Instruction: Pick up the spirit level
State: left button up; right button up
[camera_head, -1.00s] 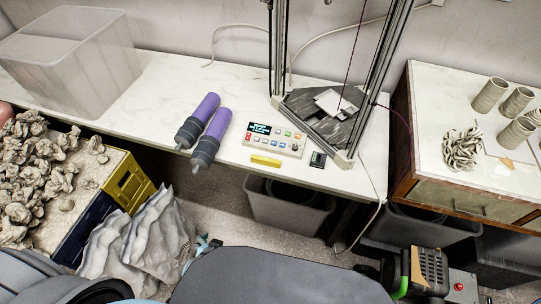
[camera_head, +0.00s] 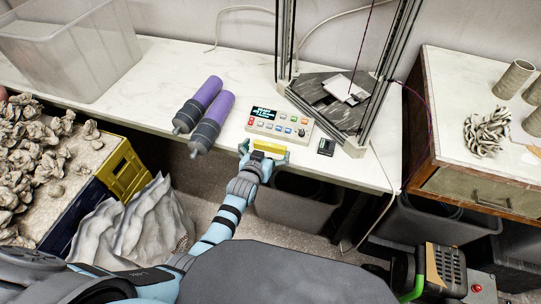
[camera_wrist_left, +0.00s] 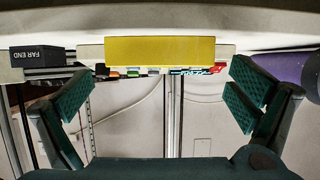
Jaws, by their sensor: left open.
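The spirit level is a small yellow bar (camera_head: 268,146) lying on the white table near its front edge, just in front of the control panel. In the left wrist view the yellow bar (camera_wrist_left: 160,50) spans the upper middle. My left gripper (camera_head: 263,153) is at the table edge with its fingers spread around the bar's two ends. In the left wrist view the open fingers (camera_wrist_left: 160,95) stand to either side, with nothing between them but the view past the bar. My right gripper is not in view.
The control panel (camera_head: 279,124) stands right behind the bar. A small black block (camera_head: 326,147) sits to its right, and two purple cylinders (camera_head: 208,115) lie to its left. A metal-framed machine (camera_head: 345,110) stands behind. Grey bins are below the table.

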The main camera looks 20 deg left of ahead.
pick_arm(q)
jog(key=shift+w+f+b, duration=0.45)
jog(key=shift+w+f, duration=0.15)
jog(key=shift+w+r, duration=0.15)
jog(key=shift+w, duration=0.1)
jog(key=shift+r, duration=0.1)
jog(key=c, duration=0.9)
